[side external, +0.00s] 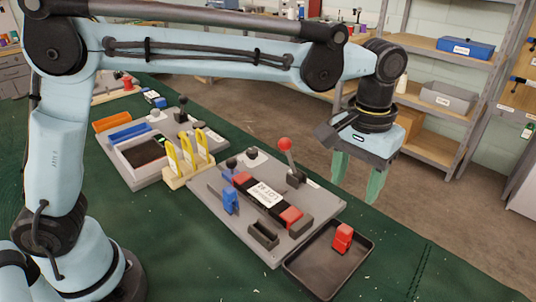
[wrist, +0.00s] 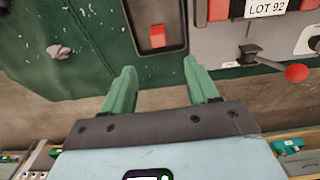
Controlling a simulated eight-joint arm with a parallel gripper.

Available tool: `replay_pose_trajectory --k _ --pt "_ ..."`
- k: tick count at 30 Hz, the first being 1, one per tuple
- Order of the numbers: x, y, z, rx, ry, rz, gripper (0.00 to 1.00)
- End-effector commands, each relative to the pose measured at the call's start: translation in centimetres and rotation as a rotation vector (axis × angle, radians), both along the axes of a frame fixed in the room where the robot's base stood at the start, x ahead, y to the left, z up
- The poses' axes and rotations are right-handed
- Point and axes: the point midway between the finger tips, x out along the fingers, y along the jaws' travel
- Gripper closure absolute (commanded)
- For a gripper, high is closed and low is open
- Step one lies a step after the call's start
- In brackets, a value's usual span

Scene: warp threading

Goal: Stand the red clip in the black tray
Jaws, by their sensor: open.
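The red clip (side external: 343,237) stands upright in the black tray (side external: 301,263), toward the tray's far right side in the side view. It touches nothing but the tray. In the wrist view the red clip (wrist: 157,36) shows inside the black tray (wrist: 140,12) near its end. My gripper (side external: 355,188) has green fingers, spread apart with nothing between them. It hangs above and behind the tray, clear of the clip. In the wrist view my gripper (wrist: 158,80) points toward the tray, apart from it.
A grey board (side external: 225,212) beside the tray holds a blue clip (side external: 230,200), a labelled block (side external: 264,193) and a red-knobbed lever (side external: 288,155). Yellow clips (side external: 188,152) stand on a rack farther left. Green cloth is clear right of the tray.

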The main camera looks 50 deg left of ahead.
Motion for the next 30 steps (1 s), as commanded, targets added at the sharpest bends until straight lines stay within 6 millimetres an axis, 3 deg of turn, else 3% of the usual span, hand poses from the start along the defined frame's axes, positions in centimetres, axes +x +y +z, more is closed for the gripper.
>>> replay_pose_trajectory --k 5,9,18,24,30 --pt "-0.6 3.9 1.3 -0.033 -0.069 0.006 0.41" --pt "-2.0 8.3 2.1 -0.061 -0.165 0.003 0.41" --pt "-6.4 16.5 1.3 -0.067 -0.389 -0.004 0.41" --pt "-9.5 20.3 -0.7 -0.031 -0.526 -0.009 0.41" --pt "-11.0 22.1 -2.2 0.0 -0.6 -0.015 0.41"
